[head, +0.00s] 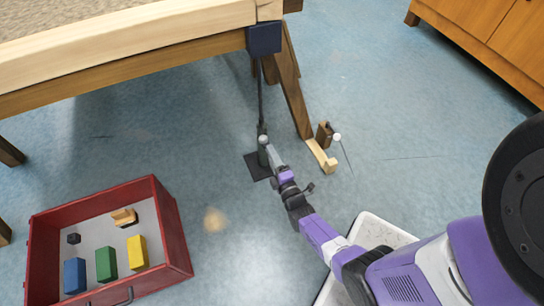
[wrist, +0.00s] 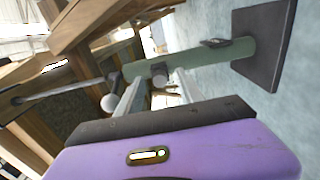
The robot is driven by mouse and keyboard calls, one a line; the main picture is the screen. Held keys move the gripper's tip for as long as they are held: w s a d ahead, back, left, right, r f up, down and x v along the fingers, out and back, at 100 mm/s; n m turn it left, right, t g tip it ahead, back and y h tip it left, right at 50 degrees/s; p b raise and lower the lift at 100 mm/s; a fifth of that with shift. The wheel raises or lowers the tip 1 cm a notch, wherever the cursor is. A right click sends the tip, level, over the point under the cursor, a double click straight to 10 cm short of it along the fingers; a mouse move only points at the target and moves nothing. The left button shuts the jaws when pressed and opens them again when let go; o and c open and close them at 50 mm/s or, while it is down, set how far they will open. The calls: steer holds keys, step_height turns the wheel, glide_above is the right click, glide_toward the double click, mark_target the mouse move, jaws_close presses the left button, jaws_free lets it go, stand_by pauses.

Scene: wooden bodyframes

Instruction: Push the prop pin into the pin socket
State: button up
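The prop stands on a dark square base plate (head: 257,166). Its grey-green tube (head: 263,150) carries a thin dark rod (head: 261,100) up toward the wooden frame's corner. The wrist view shows the tube (wrist: 215,58) lying sideways, with its plate at right. My gripper (head: 271,154) is at the tube; in the wrist view its two pale fingers (wrist: 157,90) are apart. A small grey round end (wrist: 159,77), possibly the prop pin, shows between the fingertips at the tube, with space at both sides. I cannot make out the socket or how deep the pin sits.
The wooden frame (head: 130,40) with a blue corner bracket (head: 264,38) stands above. A wooden leg (head: 292,90), wood blocks (head: 322,158) and a white ball (head: 337,136) are right of the prop. A red tray (head: 180,235) with coloured blocks is at lower left. Floor between is clear.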

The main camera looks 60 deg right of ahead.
steer(key=p+v, duration=0.2)
steer(key=v, duration=0.5)
steer(key=shift+s+a+p, duration=0.25)
steer(key=shift+s+p, duration=0.05)
steer(key=shift+s, duration=0.05)
stand_by(0.6)
